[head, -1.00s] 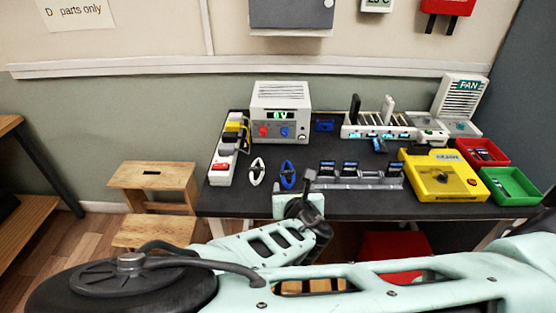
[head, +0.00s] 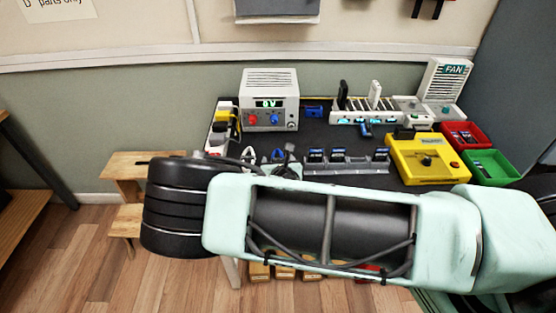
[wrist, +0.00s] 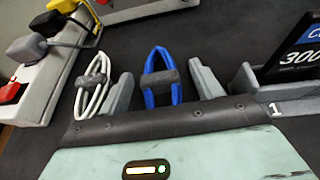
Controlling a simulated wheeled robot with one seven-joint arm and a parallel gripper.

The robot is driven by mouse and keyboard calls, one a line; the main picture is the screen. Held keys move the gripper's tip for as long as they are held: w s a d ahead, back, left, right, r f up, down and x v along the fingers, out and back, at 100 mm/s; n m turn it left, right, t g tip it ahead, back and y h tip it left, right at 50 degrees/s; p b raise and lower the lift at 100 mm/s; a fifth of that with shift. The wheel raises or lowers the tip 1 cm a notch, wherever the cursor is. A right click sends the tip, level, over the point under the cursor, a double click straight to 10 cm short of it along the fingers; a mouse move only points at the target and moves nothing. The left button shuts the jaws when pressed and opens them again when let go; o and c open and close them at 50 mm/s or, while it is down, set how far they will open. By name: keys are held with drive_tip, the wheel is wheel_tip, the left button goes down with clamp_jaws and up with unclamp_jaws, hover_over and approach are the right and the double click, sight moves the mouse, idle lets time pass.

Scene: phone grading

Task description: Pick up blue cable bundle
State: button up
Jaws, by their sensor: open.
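The blue cable bundle (wrist: 149,66) is an upright-looking loop with a dark tie around its middle, lying on the dark table. In the wrist view it sits between the two grey fingers of my gripper (wrist: 163,84), which are open with a gap on each side. Its near end is hidden by my gripper's body. In the head view only the top of the blue bundle (head: 278,154) shows above my arm, with my gripper (head: 288,160) beside it. A white cable bundle (wrist: 94,84) with a dark tie lies just left of the left finger.
A white power strip (wrist: 48,85) with plugs stands at the left. A slotted rack (head: 345,165) with dark cards stands close on the right. A white power supply (head: 270,87) is behind. A yellow case (head: 428,165) and red and green bins are farther right.

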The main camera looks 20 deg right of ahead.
drive_tip(key=c, duration=1.1)
drive_tip(key=shift+o, duration=0.2)
